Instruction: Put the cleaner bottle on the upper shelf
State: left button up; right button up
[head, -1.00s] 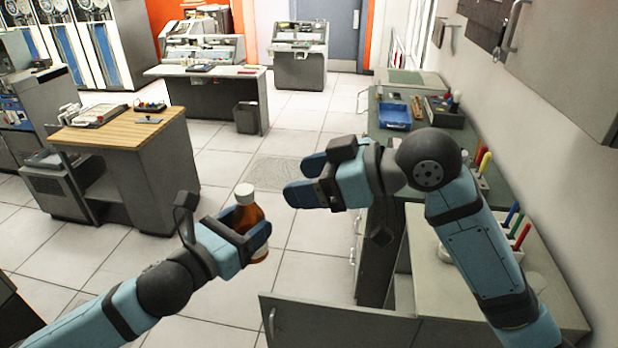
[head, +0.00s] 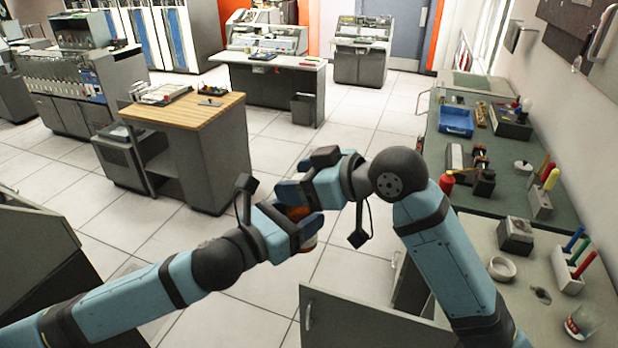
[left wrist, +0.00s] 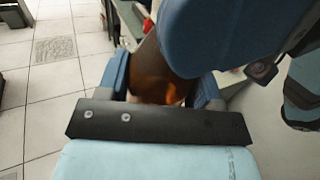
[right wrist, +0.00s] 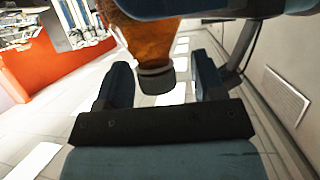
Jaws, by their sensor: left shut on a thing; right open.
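The cleaner bottle (head: 297,213) is amber-brown and mostly covered by my two grippers in the head view. My left gripper (head: 308,228) is shut on its body, which also shows between the left fingers in the left wrist view (left wrist: 160,80). My right gripper (head: 298,180) is open at the bottle's upper end. In the right wrist view the bottle (right wrist: 160,38) reaches in from the top, with its shaded cap (right wrist: 156,78) between the open right fingers; contact cannot be told. I cannot make out the upper shelf.
A grey-green counter (head: 455,185) runs along the right wall, with a blue tray (head: 456,121), a pen holder (head: 568,270) and small items. An open cabinet door (head: 350,320) stands below my right arm. A wood-topped desk (head: 185,108) is left; the tiled floor between is clear.

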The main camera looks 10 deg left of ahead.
grip_shut()
pick_arm(q)
jog(key=o, duration=1.3)
jog(key=shift+o, duration=0.2)
